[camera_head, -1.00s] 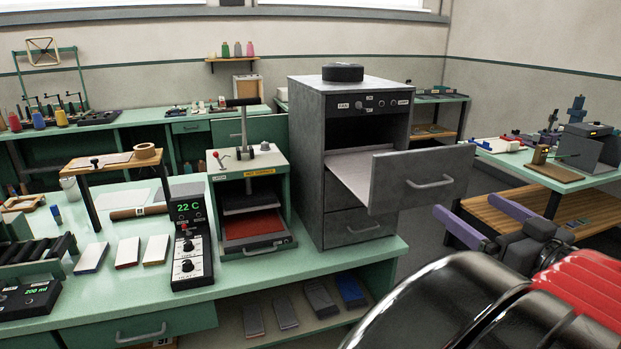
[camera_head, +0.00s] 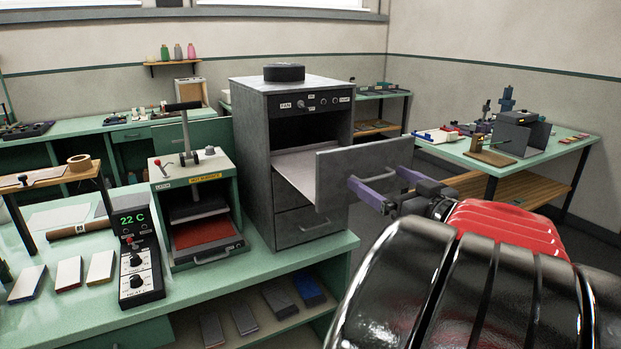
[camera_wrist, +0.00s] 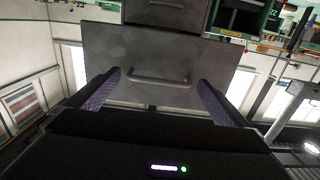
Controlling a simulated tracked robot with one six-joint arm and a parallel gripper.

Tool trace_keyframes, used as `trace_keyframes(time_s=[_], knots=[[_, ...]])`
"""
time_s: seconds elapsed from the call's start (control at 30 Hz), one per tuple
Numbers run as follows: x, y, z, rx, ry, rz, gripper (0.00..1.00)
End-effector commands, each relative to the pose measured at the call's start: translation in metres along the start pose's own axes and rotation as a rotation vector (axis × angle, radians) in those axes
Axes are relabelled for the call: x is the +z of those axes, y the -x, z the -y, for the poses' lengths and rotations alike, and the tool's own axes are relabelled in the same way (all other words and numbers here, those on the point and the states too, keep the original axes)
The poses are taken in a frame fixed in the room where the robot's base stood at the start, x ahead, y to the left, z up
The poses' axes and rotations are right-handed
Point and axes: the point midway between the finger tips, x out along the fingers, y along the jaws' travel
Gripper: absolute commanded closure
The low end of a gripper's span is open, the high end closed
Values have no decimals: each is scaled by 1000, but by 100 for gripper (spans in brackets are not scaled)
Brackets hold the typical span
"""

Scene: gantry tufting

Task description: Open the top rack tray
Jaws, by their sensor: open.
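The top rack tray (camera_head: 295,168) is pulled well out of the grey cabinet (camera_head: 255,150), and its pale floor shows behind a grey front panel (camera_head: 335,160). The panel's bar handle (camera_wrist: 160,82) is in the middle of the wrist view, with nothing gripped on it. My gripper (camera_head: 376,175) is open, with purple fingers spread in front of the panel. In the wrist view my gripper (camera_wrist: 158,82) has one finger to each side of the handle, apart from its ends. Whether the fingertips touch the panel I cannot tell.
A shut lower drawer (camera_head: 310,227) sits under the tray. A green press (camera_head: 200,205) and a temperature box (camera_head: 137,255) stand left of the cabinet on the green bench (camera_head: 250,275). Another bench (camera_head: 560,150) is at the right. Floor between the benches looks clear.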

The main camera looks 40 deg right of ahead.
Motion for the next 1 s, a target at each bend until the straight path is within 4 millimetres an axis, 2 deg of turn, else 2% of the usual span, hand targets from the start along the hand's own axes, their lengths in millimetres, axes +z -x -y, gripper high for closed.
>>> trace_keyframes(time_s=[0.3,1.0], knots=[[0,-1,0,1,0,0,1],[0,-1,0,1,0,0,50]])
